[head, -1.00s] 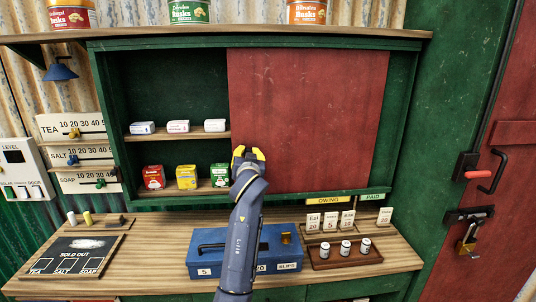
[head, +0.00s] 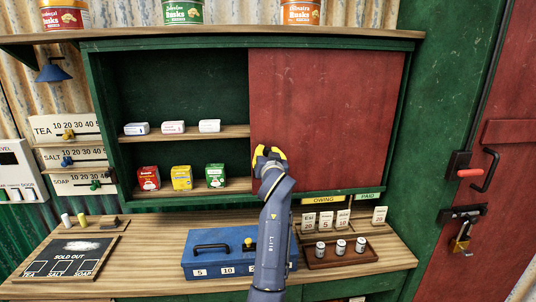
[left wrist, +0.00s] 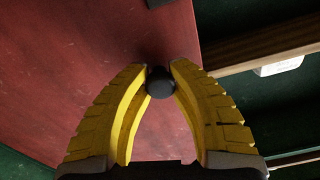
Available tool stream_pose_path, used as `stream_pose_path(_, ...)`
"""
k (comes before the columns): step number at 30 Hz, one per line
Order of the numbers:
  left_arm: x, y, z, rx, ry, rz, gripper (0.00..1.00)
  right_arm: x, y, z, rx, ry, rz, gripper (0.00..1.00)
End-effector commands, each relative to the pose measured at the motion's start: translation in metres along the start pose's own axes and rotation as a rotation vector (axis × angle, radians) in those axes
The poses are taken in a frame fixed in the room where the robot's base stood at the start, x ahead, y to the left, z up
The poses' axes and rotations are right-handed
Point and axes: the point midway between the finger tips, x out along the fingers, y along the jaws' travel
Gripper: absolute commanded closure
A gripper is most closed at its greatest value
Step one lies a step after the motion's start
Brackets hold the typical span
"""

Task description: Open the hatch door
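The hatch door (head: 325,120) is a red sliding panel over the right part of the green cabinet (head: 98,130). The cabinet's left part stands open, with shelves showing. A dark round knob (left wrist: 160,82) sits on the door near its edge in the left wrist view. My left gripper (head: 268,152) is at the door's lower left edge. Its yellow fingers (left wrist: 160,75) are closed in on the knob from both sides, and the tips appear to touch it. In the head view the gripper hides the knob. My right gripper is not in view.
Small boxes (head: 181,178) stand on the cabinet shelves. Below my arm, a blue cash box (head: 205,255) and a wooden tray (head: 340,257) with tins stand on the counter (head: 140,262). A red door (head: 500,200) with a padlock (head: 461,240) is at the right.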

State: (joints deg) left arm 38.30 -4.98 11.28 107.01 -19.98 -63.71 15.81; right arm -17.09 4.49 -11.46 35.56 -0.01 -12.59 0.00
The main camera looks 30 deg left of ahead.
Motion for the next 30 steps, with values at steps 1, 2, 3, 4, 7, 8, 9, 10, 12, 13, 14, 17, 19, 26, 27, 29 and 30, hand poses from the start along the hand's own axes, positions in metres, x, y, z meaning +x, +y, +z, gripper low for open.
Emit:
stream_pose_path(1, 0.001, 0.001, 0.006, 0.005, -0.012, 0.001, 0.74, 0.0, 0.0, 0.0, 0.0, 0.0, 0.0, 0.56)
stream_pose_path(2, 0.001, 0.001, 0.006, 0.005, -0.011, 0.001, 0.7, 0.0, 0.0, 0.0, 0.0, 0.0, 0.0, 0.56)
stream_pose_path(3, 0.001, 0.001, 0.005, 0.004, -0.01, 0.001, 0.66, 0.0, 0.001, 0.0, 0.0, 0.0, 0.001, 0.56)
stream_pose_path(4, 0.001, 0.001, 0.005, 0.004, -0.009, 0.001, 0.62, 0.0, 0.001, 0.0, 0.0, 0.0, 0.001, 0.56)
stream_pose_path(7, 0.001, 0.0, 0.003, 0.002, -0.006, 0.0, 0.5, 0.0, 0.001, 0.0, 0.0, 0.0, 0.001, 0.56)
stream_pose_path(8, 0.001, 0.0, 0.003, 0.002, -0.005, 0.0, 0.48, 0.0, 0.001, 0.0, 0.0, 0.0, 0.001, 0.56)
stream_pose_path(9, 0.0, 0.0, 0.003, 0.002, -0.005, 0.0, 0.48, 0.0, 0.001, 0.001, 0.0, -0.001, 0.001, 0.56)
stream_pose_path(10, 0.0, 0.0, 0.002, 0.001, -0.004, 0.0, 0.48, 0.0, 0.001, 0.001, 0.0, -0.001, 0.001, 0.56)
stream_pose_path(12, 0.0, 0.0, 0.002, 0.001, -0.003, 0.0, 0.48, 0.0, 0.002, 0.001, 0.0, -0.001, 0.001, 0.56)
stream_pose_path(13, 0.0, 0.0, 0.002, 0.001, -0.003, 0.0, 0.48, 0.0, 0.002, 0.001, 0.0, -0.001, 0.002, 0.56)
stream_pose_path(14, 0.0, 0.0, 0.002, 0.001, -0.003, 0.0, 0.48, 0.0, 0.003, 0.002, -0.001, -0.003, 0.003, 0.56)
stream_pose_path(17, -0.003, 0.0, 0.001, 0.0, -0.002, 0.0, 0.48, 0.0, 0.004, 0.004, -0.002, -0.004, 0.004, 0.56)
stream_pose_path(19, -0.009, 0.001, 0.001, -0.001, -0.002, 0.001, 0.48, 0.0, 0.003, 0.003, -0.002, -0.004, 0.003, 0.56)
stream_pose_path(26, -0.04, 0.001, 0.002, -0.002, -0.003, 0.002, 0.48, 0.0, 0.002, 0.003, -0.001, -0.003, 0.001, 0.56)
stream_pose_path(27, -0.045, 0.001, 0.002, -0.002, -0.003, 0.002, 0.48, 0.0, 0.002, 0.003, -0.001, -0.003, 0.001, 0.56)
stream_pose_path(29, -0.053, 0.0, 0.002, -0.002, -0.004, 0.001, 0.48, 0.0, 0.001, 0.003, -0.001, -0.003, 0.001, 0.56)
stream_pose_path(30, -0.057, 0.001, 0.002, -0.001, -0.004, 0.001, 0.48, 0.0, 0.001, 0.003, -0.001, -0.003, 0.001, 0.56)
